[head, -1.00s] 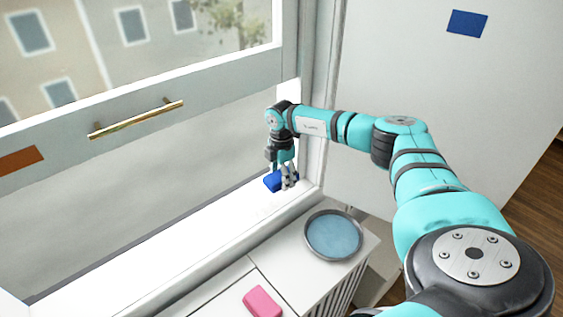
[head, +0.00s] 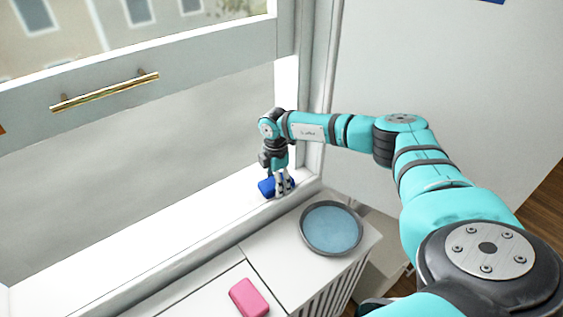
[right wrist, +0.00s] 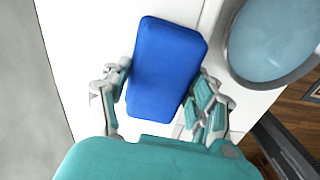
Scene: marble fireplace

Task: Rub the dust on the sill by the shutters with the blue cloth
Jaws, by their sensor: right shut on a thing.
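The blue cloth (head: 266,187) looks like a thick folded block and is at the right end of the white sill (head: 150,238). My right gripper (head: 282,188) is shut on it from above. In the right wrist view the cloth (right wrist: 165,65) sits between the two fingers of the gripper (right wrist: 162,95), over the white sill surface. I cannot tell if its underside touches the sill. No dust is clear to see on the sill; the part under the cloth is hidden. No shutters are clearly visible. My left gripper is out of view.
A round tray of blue water-like surface (head: 332,228) stands on the white cabinet (head: 285,262) below the sill, with a pink block (head: 249,298) nearby. The window frame with a brass handle (head: 105,92) rises behind. The sill's left stretch is clear.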

